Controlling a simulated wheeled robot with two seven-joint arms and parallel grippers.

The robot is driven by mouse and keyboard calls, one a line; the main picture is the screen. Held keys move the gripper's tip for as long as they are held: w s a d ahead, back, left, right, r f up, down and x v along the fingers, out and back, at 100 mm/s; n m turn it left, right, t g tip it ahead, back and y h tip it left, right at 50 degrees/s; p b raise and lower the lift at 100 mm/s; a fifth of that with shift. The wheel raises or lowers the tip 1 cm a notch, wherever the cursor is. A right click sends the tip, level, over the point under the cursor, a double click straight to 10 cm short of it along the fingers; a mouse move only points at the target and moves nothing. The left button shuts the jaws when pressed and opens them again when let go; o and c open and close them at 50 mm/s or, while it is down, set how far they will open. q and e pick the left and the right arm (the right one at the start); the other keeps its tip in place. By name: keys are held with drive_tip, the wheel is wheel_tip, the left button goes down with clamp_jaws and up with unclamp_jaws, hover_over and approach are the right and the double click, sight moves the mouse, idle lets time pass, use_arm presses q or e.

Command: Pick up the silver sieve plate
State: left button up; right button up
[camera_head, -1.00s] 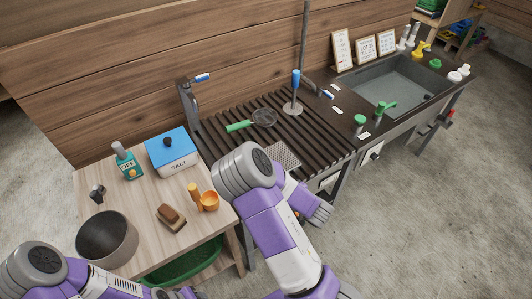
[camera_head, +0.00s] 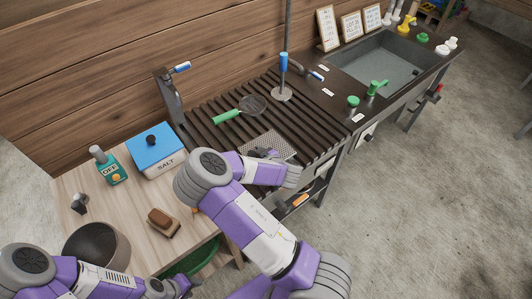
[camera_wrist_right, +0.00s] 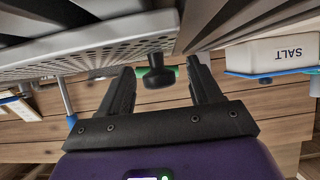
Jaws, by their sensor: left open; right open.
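The silver sieve plate (camera_head: 282,145) lies on the dark slatted rack, a perforated rectangle in the head view. In the right wrist view the perforated plate (camera_wrist_right: 95,45) fills the upper left, and a black knob (camera_wrist_right: 155,75) sits between the fingertips. My right gripper (camera_head: 262,153) is at the plate's near side, partly hidden by my forearm. In the right wrist view its two fingers (camera_wrist_right: 163,85) stand apart on either side of the knob; no contact is clear. My left gripper (camera_head: 180,285) is low at the bottom edge, its fingers hard to make out.
A green-handled strainer (camera_head: 240,110) and a blue-handled tool (camera_head: 282,80) are behind the plate on the rack. A salt box (camera_head: 158,150), brown brush (camera_head: 163,222) and dark pot (camera_head: 97,245) stand on the wooden table. A sink (camera_head: 375,60) is at right.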

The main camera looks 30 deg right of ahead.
drive_tip(key=shift+w, duration=0.2)
clamp_jaws()
idle(0.3)
